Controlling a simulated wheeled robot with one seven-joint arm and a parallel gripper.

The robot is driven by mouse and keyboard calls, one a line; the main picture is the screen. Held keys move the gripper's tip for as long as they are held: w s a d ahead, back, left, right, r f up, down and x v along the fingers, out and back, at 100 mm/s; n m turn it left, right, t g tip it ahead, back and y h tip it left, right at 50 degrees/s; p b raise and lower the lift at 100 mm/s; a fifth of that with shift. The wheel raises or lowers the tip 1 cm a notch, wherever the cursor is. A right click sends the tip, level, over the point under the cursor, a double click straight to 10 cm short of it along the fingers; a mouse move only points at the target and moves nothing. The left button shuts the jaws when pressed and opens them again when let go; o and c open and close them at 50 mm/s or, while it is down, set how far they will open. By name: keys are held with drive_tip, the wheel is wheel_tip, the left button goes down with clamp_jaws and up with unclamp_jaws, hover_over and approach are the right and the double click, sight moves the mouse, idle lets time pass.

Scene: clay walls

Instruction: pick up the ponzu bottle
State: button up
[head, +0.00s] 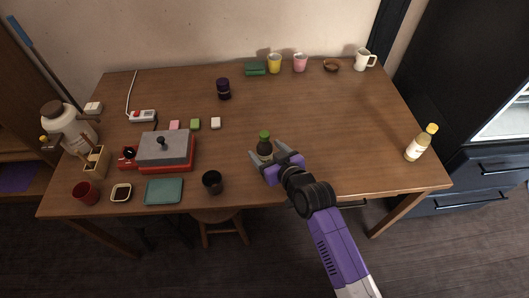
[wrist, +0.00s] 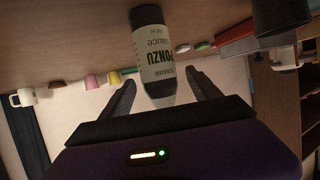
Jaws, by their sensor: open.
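The ponzu bottle (head: 265,147) stands upright near the front middle of the wooden table. It is dark with a green cap and a pale label. In the wrist view the ponzu bottle (wrist: 153,50) shows its label reading "PONZU", and that picture is upside down. My gripper (head: 264,157) is open, with one finger on each side of the bottle in the head view. In the wrist view my gripper (wrist: 163,87) has its fingers apart, with the bottle in line with the gap. I cannot tell whether either finger touches it.
A dark cup (head: 212,182) stands left of my gripper at the front edge. A red grill with a grey lid (head: 165,149) is farther left. A yellow-capped bottle (head: 420,143) stands at the right end. The table (head: 330,125) is clear right of the ponzu.

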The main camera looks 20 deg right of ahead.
drive_tip(key=shift+x, duration=0.8)
clamp_jaws()
